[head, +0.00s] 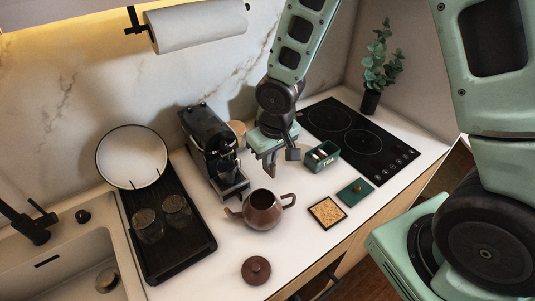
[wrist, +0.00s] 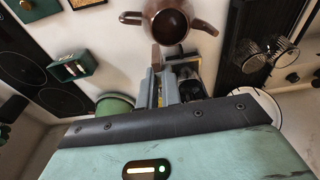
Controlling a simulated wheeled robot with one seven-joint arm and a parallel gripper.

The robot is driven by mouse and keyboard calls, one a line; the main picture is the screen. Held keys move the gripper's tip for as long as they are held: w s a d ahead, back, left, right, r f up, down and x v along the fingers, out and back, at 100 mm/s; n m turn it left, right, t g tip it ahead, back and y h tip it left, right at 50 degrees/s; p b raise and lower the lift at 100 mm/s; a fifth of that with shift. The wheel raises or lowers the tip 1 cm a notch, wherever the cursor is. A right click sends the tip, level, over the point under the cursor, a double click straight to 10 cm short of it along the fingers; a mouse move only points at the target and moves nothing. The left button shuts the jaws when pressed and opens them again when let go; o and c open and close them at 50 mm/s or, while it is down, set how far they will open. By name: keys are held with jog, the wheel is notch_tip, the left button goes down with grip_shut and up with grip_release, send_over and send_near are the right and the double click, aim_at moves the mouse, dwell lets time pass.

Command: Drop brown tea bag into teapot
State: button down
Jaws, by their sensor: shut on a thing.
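The brown teapot (head: 263,212) stands upright on the counter with its top open. In the wrist view the teapot (wrist: 181,37) shows its dark round mouth at the top of the picture. My gripper (head: 267,172) is above the counter, behind the teapot and apart from it. In the wrist view my gripper (wrist: 160,72) is shut on the brown tea bag (wrist: 155,54), a small brown piece at the fingertips, beside the teapot's mouth. The teapot's lid (head: 256,270) lies on the counter in front of the teapot.
An open green tea box (head: 323,167) is right of my gripper, with its green lid (head: 355,192) and a framed tan mat (head: 327,212) nearby. A coffee machine (head: 210,145) stands behind left. A black tray (head: 165,252) with two glasses is left. A cooktop (head: 343,130) is behind right.

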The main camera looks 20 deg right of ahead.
jog(key=f+b, duration=0.1)
jog(key=f, duration=0.1)
jog(key=f+b, duration=0.4)
jog(key=shift+s+a, duration=0.15)
jog(key=shift+a, duration=0.15)
jog(key=shift+r, duration=0.1)
jog(key=c, duration=1.5)
grip_release()
jog(key=shift+r, duration=0.1)
jog(key=s+r, duration=0.1)
jog(key=r, duration=1)
jog(key=s+r, duration=0.1)
jog(key=r, duration=0.5)
jog(key=shift+s+d, duration=0.25)
jog(key=shift+s, duration=0.05)
